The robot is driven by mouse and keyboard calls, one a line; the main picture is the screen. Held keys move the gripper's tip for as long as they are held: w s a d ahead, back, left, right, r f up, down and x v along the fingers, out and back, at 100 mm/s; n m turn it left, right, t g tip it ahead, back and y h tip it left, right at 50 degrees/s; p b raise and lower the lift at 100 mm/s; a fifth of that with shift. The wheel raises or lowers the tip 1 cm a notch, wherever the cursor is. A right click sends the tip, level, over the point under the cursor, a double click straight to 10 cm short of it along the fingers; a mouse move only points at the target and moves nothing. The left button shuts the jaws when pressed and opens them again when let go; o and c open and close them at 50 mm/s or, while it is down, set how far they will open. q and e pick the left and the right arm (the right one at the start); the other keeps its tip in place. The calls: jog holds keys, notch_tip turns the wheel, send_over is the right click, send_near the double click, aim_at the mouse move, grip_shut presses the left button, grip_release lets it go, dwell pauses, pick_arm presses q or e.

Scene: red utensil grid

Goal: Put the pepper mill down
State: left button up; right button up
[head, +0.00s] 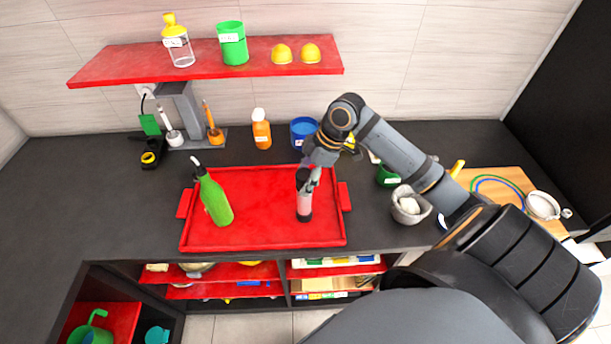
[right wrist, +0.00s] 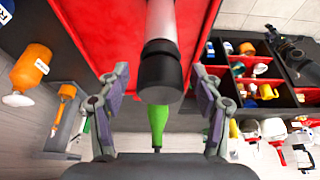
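The pepper mill (head: 304,202) has black ends and a pale, clear-looking middle. It appears to stand upright on the right part of the red tray (head: 262,235) in the head view. My right gripper (head: 309,181) is at the mill's top. In the right wrist view, its fingers (right wrist: 158,84) are spread on either side of the mill's black end (right wrist: 160,68), with a visible gap on both sides. The gripper is open and not closed on the mill. My left gripper is not in view.
A green bottle (head: 215,198) stands on the tray's left part. A blue container (head: 303,133) and an orange bottle (head: 261,130) stand behind the tray. A grey mortar (head: 409,208) stands to its right.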

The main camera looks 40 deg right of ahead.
jog(key=b+v, duration=0.7)
jog(key=v, duration=0.5)
dwell(0.4)
jog(key=shift+s+r, duration=0.1)
jog(key=shift+r, duration=0.05)
